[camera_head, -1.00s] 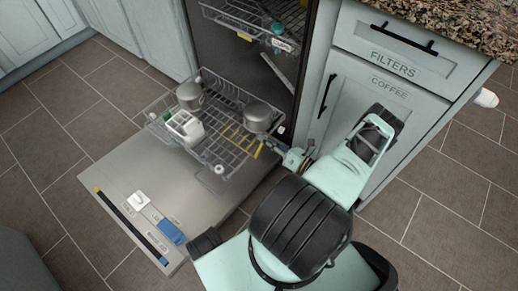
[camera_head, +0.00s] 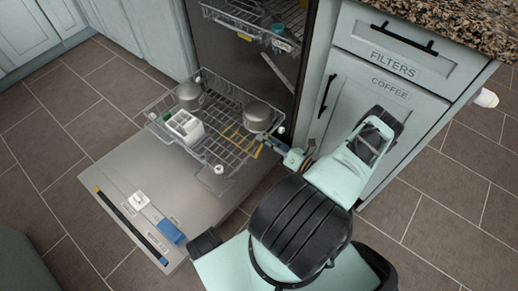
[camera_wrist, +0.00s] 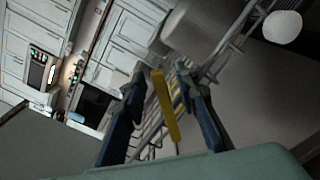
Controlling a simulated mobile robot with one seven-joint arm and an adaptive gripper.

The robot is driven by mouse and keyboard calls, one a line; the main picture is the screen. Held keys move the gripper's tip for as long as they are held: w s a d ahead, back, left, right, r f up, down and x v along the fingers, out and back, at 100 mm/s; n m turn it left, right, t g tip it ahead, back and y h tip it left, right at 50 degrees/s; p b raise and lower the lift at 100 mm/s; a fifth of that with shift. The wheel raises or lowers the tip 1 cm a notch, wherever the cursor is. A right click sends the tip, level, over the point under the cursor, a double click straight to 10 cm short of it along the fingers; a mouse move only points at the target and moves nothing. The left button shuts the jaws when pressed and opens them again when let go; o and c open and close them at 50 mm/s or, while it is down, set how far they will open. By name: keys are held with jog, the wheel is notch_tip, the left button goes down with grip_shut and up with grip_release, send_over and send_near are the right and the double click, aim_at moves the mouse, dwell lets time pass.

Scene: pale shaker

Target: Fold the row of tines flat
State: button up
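The row of yellow tines (camera_head: 238,138) is in the right part of the pulled-out lower dishwasher rack (camera_head: 205,152). It looks low and leaning in the head view; its exact angle is hard to tell. My gripper (camera_head: 284,150) is at the rack's right edge, beside the near end of the row. In the wrist view my gripper (camera_wrist: 160,72) has its two dark blue fingers apart. A yellow tine bar (camera_wrist: 165,106) shows between them, closer to the left finger. Whether a finger touches it is unclear.
A metal pot (camera_head: 257,118) stands in the rack behind the tines, and another pot (camera_head: 190,95) is further left. A white cutlery basket (camera_head: 185,126) is left of the tines. The open dishwasher door (camera_head: 150,190) lies below. Cabinets (camera_head: 375,120) stand close on the right.

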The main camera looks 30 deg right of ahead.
jog(key=v, duration=0.9)
dwell(0.7)
